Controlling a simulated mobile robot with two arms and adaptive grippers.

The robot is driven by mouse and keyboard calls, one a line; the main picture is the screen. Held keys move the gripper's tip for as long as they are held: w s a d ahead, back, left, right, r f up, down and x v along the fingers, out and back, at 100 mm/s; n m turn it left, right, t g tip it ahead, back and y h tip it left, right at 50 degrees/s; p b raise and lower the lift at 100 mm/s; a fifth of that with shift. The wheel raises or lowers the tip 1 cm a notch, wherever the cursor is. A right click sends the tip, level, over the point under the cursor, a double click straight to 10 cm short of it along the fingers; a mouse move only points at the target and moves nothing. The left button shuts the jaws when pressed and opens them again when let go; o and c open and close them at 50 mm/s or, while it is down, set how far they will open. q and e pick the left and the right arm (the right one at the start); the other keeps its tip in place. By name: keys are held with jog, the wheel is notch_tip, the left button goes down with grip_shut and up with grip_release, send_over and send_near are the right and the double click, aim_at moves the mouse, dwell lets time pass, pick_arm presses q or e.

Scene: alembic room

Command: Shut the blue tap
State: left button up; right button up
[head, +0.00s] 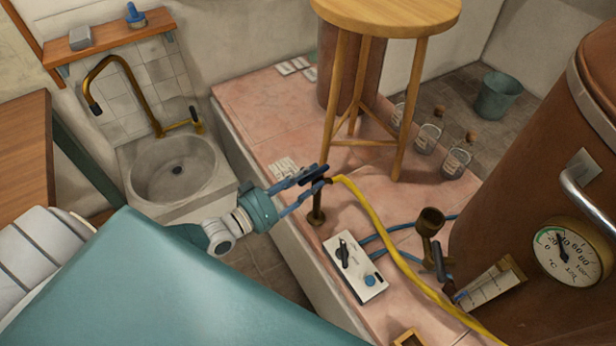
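My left gripper (318,177) reaches in from the left over the edge of the pink tiled platform. Its fingertips are at the top of a short brass post (317,205) where a yellow hose (380,232) begins. Dark pieces overlap at the fingertips, and I cannot tell whether the fingers are closed on a tap handle there. Any blue handle on the post is hidden or not distinct from the fingers. A brass fitting with a dark blue-grey lever (440,262) stands farther right, apart from the gripper. My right gripper is not in view.
A white control box (355,268) with a blue knob and blue hoses (402,236) lie right of the post. A wooden stool (385,18) and glass bottles (428,135) stand behind. A copper vessel (510,200) with a gauge fills the right. A sink (180,172) is left.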

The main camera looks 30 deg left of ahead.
pick_arm(q)
jog(key=shift+c, duration=0.2)
grip_shut()
jog(key=shift+r, duration=0.1)
jog(key=n+y+p, duration=0.1)
jog(key=y+p, duration=0.1)
jog(key=p, duration=0.1)
jog(key=d+n+t+y+p, duration=0.1)
jog(key=n+y+p, duration=0.1)
jog(key=p, duration=0.1)
jog(key=shift+s+r+n+y, duration=0.2)
jog(key=shift+n+y, duration=0.1)
jog(key=shift+y, duration=0.1)
jog(key=n+y, duration=0.1)
jog(key=y, duration=0.1)
jog(key=n+y+p, duration=0.1)
jog(key=y, duration=0.1)
jog(key=shift+d+f, duration=0.15)
jog(key=shift+d, duration=0.2)
jog(key=shift+d+f+n+y+p, duration=0.1)
jog(key=shift+d+n+y+p, duration=0.15)
jog(key=shift+n+y, duration=0.75)
jog(key=shift+w+d+n+g+y, duration=0.15)
jog(key=shift+n+g+y, duration=0.45)
jog(key=shift+y, duration=0.9)
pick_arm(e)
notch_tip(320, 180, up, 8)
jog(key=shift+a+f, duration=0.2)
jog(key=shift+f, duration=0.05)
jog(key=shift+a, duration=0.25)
